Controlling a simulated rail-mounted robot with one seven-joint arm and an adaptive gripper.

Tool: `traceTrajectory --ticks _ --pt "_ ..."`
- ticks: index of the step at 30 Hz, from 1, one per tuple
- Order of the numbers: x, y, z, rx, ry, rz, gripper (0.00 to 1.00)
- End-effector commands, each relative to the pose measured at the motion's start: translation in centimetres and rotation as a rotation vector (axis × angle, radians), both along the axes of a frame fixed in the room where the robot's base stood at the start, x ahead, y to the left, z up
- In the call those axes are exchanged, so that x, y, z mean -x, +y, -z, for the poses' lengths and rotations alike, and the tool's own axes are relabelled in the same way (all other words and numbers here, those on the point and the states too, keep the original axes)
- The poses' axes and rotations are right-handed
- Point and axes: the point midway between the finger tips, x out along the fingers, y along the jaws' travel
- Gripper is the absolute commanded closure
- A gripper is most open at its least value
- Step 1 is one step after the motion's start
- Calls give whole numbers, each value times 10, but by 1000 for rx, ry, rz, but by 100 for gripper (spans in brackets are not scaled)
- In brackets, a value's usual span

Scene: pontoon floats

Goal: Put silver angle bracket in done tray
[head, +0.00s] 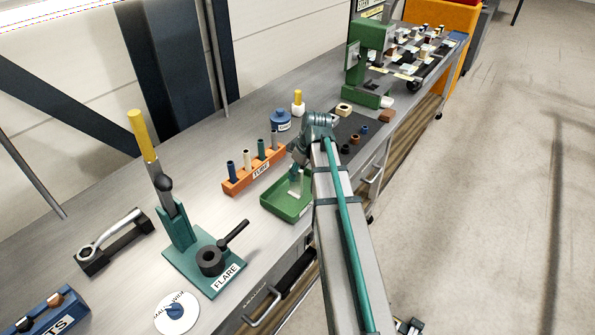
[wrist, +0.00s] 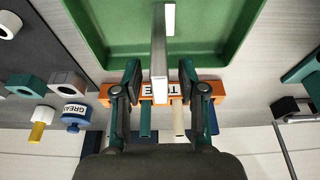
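The silver angle bracket (head: 296,184) is at the green tray (head: 276,206), standing up inside its rim as seen from the head. In the wrist view the bracket (wrist: 158,50) runs between my two fingers, with a gap on each side, against the green tray floor (wrist: 110,25). My gripper (wrist: 159,85) is open around it. In the head view my gripper (head: 296,167) is just above the tray, partly hidden by my arm. The tray's front label is mostly hidden, so I cannot read it. Whether the bracket touches the tray floor is unclear.
An orange rack (head: 240,180) with several tubes stands close behind the tray. The flaring tool (head: 205,255) is at the near left. A dark mat (head: 350,128) with small parts and a green press (head: 368,60) lie beyond. Bare bench lies left of the rack.

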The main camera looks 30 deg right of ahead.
Motion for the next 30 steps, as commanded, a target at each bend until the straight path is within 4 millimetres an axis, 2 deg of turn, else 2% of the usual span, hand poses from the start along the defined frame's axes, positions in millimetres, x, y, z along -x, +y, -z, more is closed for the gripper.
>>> traceTrajectory --ticks 7,14,30 --pt "0 0 -1 0 0 0 59" --pt "2 -2 -13 0 -1 0 59" --pt "23 -12 -89 1 -3 1 59"
